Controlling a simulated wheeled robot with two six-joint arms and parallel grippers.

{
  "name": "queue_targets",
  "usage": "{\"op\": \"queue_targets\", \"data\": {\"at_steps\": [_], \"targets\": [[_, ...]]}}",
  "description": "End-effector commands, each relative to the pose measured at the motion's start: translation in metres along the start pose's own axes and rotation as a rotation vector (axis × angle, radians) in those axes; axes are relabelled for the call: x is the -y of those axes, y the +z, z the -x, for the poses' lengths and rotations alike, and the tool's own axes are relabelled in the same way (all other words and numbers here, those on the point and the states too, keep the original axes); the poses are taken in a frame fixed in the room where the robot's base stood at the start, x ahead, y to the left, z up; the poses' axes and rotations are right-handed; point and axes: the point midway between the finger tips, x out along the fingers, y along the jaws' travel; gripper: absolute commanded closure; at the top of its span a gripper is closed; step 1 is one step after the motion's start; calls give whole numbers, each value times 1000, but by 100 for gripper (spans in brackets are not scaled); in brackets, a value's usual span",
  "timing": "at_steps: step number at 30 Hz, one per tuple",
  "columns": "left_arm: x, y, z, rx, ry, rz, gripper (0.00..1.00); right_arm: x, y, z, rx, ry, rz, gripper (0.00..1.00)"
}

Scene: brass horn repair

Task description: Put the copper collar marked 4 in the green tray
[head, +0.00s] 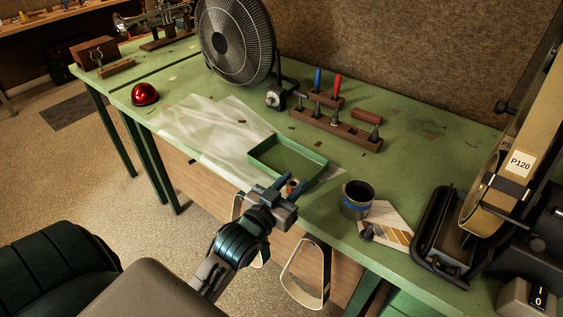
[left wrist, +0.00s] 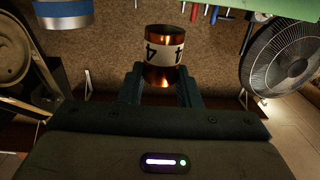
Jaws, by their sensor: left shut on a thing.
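The copper collar (left wrist: 164,58) has a white band with a black 4 on it. In the left wrist view it sits between the fingers of my left gripper (left wrist: 161,88), which is shut on it. In the head view my left gripper (head: 284,188) is at the table's front edge, just in front of the green tray, and the collar (head: 293,185) shows only in part between its fingers. The green tray (head: 270,168) lies on the bench, shallow, and looks empty. My right gripper is not in view.
A can with a blue band (head: 355,203) and a card with coloured stripes (head: 388,229) stand right of the tray. A wooden tool rack (head: 335,130) and a fan (head: 237,42) are behind. A clear sheet (head: 205,128) lies left. A belt sander (head: 495,190) is far right.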

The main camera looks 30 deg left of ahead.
Motion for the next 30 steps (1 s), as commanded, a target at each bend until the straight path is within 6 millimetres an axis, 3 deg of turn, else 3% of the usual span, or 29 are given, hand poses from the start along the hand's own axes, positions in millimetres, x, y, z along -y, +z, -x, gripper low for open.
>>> {"op": "queue_targets", "data": {"at_steps": [15,22,30], "targets": [[93,8,-86,0,-1,-4,96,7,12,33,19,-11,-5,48],[105,16,-97,0,-1,0,96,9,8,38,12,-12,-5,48],[105,47,-96,0,1,0,96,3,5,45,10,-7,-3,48]]}}
